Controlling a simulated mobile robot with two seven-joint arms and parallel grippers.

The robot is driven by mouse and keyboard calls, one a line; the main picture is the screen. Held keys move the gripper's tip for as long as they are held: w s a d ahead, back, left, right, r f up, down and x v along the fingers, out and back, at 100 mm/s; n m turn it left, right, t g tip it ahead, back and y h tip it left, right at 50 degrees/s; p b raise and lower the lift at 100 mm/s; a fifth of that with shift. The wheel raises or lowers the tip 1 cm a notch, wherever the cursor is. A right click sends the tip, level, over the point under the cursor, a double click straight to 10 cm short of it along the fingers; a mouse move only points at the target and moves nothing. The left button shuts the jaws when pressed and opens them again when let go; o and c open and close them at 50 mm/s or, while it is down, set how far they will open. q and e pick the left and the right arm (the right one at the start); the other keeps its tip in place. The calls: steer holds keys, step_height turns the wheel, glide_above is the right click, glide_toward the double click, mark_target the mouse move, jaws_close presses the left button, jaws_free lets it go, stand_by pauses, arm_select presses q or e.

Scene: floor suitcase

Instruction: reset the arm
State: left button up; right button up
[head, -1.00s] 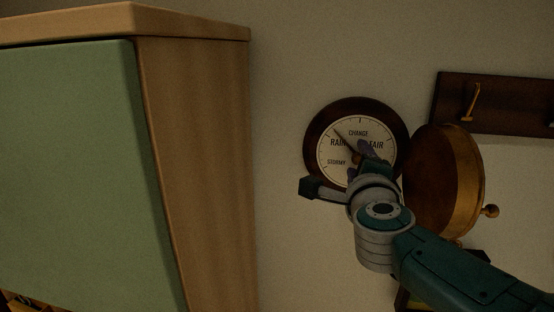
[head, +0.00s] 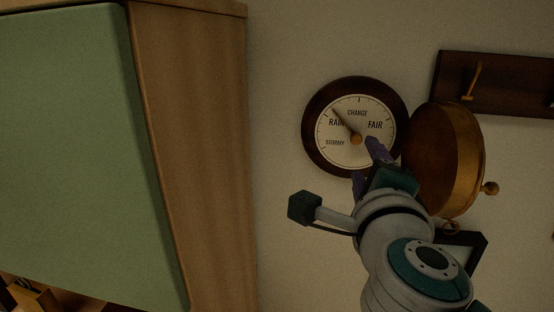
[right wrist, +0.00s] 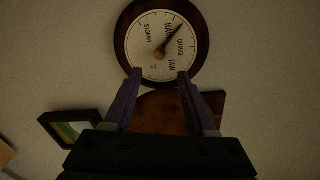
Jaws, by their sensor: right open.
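My right gripper (head: 368,168) is in front of the wall, just below and right of the centre of a round barometer (head: 312,140). In the right wrist view the two purple fingers of the gripper (right wrist: 158,78) stand apart with nothing between them, and their tips reach the lower rim of the barometer (right wrist: 205,45). I cannot tell whether they touch it. The barometer has a dark wooden rim, a pale dial and a needle pointing near RAIN. My left gripper is in neither view.
A round wooden case with a brass rim (head: 440,150) hangs open at the barometer's right. A hook rail (head: 510,85) is at upper right. A framed picture (right wrist: 70,130) hangs below. A cabinet with a green door (head: 65,150) fills the left. Bare wall lies between cabinet and barometer.

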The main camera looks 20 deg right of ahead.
stand_by(0.3)
steer(key=a+r+n+t+y, duration=0.4)
steer(key=a+n+y, duration=0.25)
steer(key=n, duration=0.25)
steer(key=s+a+f+n+g+y, duration=0.55)
steer(key=s+a+n+y, duration=0.3)
steer(key=a+n, duration=0.4)
steer(key=s+d+f+n+g+h, duration=0.3)
steer(key=s+d+f+g, duration=0.1)
steer(key=s, duration=0.4)
steer(key=s+d+f+n+g+h, duration=0.2)
steer(key=s+d+f+n+g, duration=0.2)
steer(key=s+d+g, duration=0.2)
steer(key=shift+s+d+f+h, duration=0.3)
steer(key=shift+s+h, duration=0.1)
steer(key=shift+s, duration=0.6)
